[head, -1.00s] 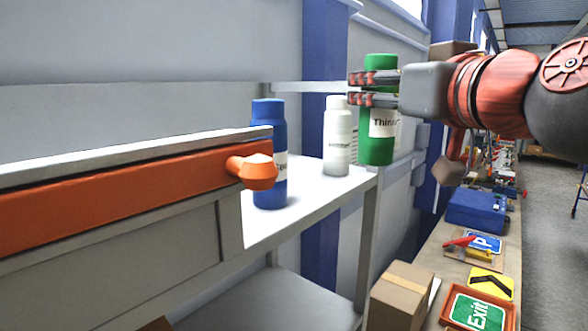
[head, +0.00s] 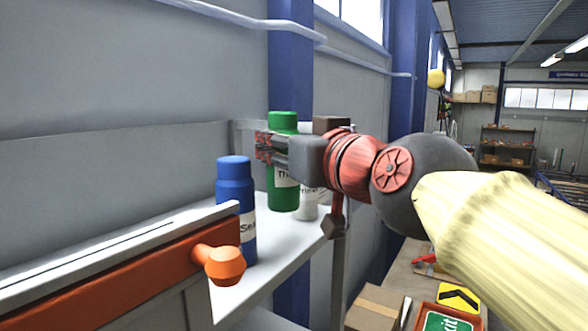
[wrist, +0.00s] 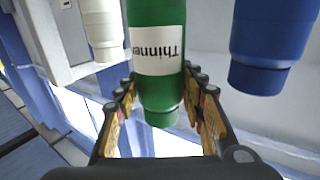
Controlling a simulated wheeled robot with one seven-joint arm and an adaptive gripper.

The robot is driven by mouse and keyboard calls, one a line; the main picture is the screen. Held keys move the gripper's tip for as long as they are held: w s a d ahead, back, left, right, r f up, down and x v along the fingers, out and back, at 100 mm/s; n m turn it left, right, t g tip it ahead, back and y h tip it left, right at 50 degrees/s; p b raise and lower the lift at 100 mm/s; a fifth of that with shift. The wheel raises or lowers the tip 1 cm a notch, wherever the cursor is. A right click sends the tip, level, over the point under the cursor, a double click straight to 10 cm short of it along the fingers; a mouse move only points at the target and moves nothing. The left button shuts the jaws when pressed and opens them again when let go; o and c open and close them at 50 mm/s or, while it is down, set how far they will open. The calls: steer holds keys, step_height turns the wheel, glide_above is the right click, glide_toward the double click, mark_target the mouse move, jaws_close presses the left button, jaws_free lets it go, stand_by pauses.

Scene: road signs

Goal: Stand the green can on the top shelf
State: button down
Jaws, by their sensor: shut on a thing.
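The green can (head: 283,195) has a white label reading "Thinner" and is upright in the head view. My gripper (head: 268,147) is shut around its upper part. In the wrist view the green can (wrist: 158,20) shows upside down between the two fingers of my gripper (wrist: 160,110). The white top shelf (head: 285,255) lies below the can. The can's base appears over the shelf, between the blue and white cans; I cannot tell whether it touches the surface.
A blue can (head: 236,195) stands on the shelf to the left. An orange rail with a knob (head: 224,265) is in the left foreground. A cardboard box (head: 375,308) sits lower right.

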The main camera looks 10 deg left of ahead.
mark_target(276, 175)
steer(key=shift+w+a+f, duration=0.3)
steer(key=shift+f, duration=0.15)
steer(key=shift+w+a+f, duration=0.3)
steer(key=shift+f, duration=0.15)
steer(key=f, duration=0.2)
steer(key=f+b, duration=0.1)
steer(key=shift+w+a+f, duration=0.15)
steer(key=shift+w+a, duration=0.1)
steer(key=shift+s+d+f, duration=0.1)
steer(key=shift+f, duration=0.15)
steer(key=shift+f+b, duration=0.2)
steer(key=shift+b, duration=0.1)
steer(key=c, duration=1.4)
jaws_free()
